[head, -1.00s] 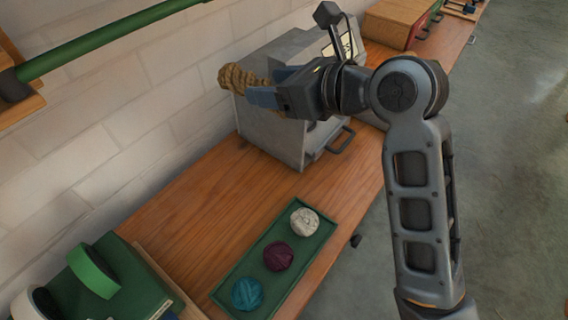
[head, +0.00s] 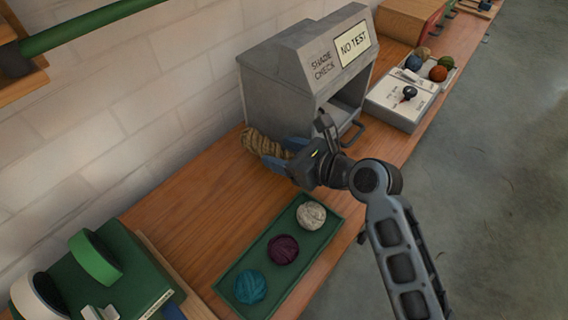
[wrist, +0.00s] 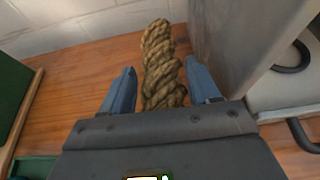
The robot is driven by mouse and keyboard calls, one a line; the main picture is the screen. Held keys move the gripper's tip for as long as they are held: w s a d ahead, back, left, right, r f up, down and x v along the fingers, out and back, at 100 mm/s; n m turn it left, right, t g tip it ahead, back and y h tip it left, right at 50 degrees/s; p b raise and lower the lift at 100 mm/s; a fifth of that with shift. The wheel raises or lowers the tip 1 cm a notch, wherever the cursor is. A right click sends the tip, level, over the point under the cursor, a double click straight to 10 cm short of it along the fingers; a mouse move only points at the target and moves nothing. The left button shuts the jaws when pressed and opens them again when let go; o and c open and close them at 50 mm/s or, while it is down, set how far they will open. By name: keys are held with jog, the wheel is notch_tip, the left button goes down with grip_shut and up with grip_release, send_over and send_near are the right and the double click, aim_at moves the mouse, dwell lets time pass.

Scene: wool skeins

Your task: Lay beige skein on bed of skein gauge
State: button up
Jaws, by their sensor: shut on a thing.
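The beige skein (head: 262,142) is a thick twisted hank. My gripper (head: 285,154) is shut on it in the head view, just in front of the grey cabinet. In the wrist view, the skein (wrist: 160,60) points away between the blue fingers of my gripper (wrist: 161,78). It is low over the wooden bench; I cannot tell whether it touches. A green device (head: 125,270) with an upright green ring and a white ring stands at the lower left, cut by the frame edge. I cannot tell whether this is the skein gauge.
The grey cabinet (head: 285,85) reads "SHADE CHECK" and "NO TEST". A green tray (head: 325,232) holds white, purple and teal balls. A pale device (head: 400,105) with a black knob and several balls stands at the right. Bare bench (head: 205,205) lies between cabinet and green device.

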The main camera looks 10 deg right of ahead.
jog(key=shift+f, duration=1.95)
jog(key=shift+f, duration=0.15)
jog(key=o, duration=1.1)
jog(key=shift+o, duration=0.2)
